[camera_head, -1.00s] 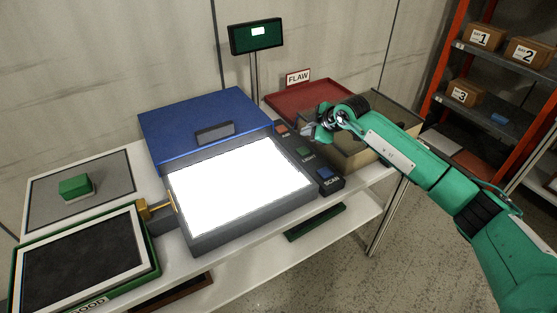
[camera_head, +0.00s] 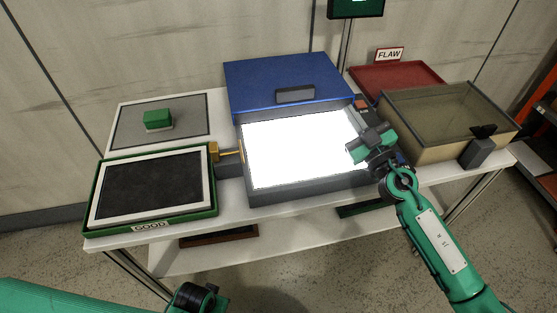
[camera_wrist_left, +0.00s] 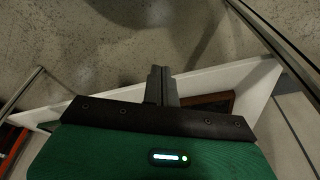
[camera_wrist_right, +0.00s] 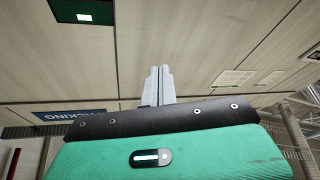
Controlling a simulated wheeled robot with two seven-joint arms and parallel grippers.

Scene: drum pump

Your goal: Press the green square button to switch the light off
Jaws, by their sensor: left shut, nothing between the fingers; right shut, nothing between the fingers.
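The light panel (camera_head: 295,150) glows bright white in its grey frame in the head view. A dark control strip runs along the panel's right side. Its orange button (camera_head: 362,103) shows at the far end. The green square button is hidden behind my right gripper and arm. My right gripper (camera_head: 358,146) is over the panel's right edge, shut and empty; I cannot tell whether it touches anything. Its closed fingers also show in the right wrist view (camera_wrist_right: 158,84), with wall behind them. My left gripper's closed, empty fingers show in the left wrist view (camera_wrist_left: 162,84), above the floor and table edge.
A blue case lid (camera_head: 285,85) stands behind the panel. A smoky clear-lidded box (camera_head: 450,110) and a red tray (camera_head: 395,77) lie to the right. A green-framed GOOD tray (camera_head: 150,222) and a green block (camera_head: 158,119) are to the left.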

